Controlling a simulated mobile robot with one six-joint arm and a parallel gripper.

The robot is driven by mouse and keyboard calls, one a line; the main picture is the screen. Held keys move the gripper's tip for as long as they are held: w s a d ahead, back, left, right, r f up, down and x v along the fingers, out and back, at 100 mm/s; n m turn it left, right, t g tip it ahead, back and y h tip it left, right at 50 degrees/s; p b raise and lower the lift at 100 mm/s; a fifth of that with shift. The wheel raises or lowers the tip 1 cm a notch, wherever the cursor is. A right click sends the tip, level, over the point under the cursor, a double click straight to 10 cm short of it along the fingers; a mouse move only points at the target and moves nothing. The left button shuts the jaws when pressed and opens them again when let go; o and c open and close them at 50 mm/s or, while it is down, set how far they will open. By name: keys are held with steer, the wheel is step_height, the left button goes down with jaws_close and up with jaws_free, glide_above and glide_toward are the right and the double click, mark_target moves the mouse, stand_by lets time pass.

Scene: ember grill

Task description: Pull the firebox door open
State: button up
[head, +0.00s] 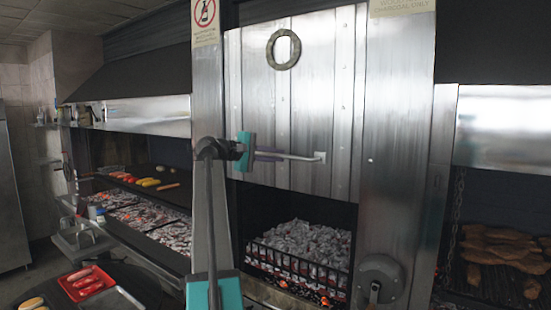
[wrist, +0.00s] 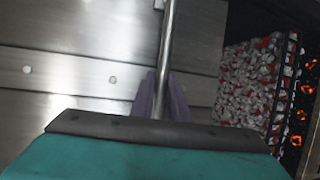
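The firebox door (head: 300,100) is a tall riveted steel panel with a ring-shaped fitting (head: 284,50) near its top. A thin horizontal bar handle (head: 295,157) crosses its lower part, with a square mounting plate at its right end. Its left end is hidden behind my gripper. My teal gripper (head: 267,155) is at the left part of the handle. In the wrist view, the purple fingers (wrist: 160,98) lie on both sides of the bar (wrist: 166,45) and appear closed on it. The door's steel face (wrist: 70,75) fills the left of that view.
Below the door is an opening with glowing coals (head: 305,245) behind a black grate (head: 295,268). A crank wheel (head: 381,276) juts from the right post. Grills with food flank both sides. A red tray (head: 87,283) sits at lower left.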

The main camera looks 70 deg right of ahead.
steer(key=o, duration=0.4)
steer(key=shift+r, duration=0.1)
steer(key=shift+c, duration=0.2)
steer(key=shift+w+a, duration=0.1)
steer(key=shift+w+a, duration=0.1)
steer(key=shift+a, duration=0.1)
steer(key=b+v, duration=0.4)
steer(key=v, duration=0.9)
steer(key=shift+b, duration=0.35)
